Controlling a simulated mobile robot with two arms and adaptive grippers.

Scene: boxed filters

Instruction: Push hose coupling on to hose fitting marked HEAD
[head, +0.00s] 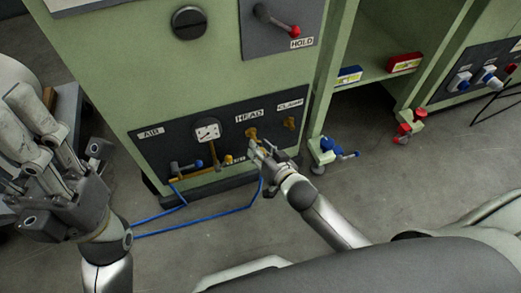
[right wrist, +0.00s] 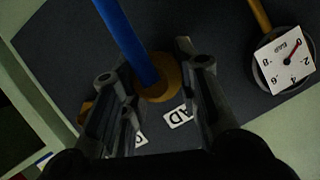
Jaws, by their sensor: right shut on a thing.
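The brass fitting (head: 251,133) sits under the HEAD label (head: 249,116) on the dark lower panel. My right gripper (head: 258,148) is at the panel just below it, shut on the hose coupling, which its fingers mostly hide. In the right wrist view the blue hose (right wrist: 131,40) runs down between the fingers to a round brass part (right wrist: 157,88). Whether the coupling is seated on the fitting I cannot tell. The HEAD label is partly hidden there (right wrist: 178,117). My left gripper (head: 70,135) is open and empty at the left, away from the panel.
A gauge (head: 207,132) and brass piping are left of the fitting; the CLAMP fitting (head: 290,123) is to the right. The blue hose (head: 215,217) trails over the floor. Blue (head: 349,75) and red (head: 404,62) boxes stand on a shelf at right.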

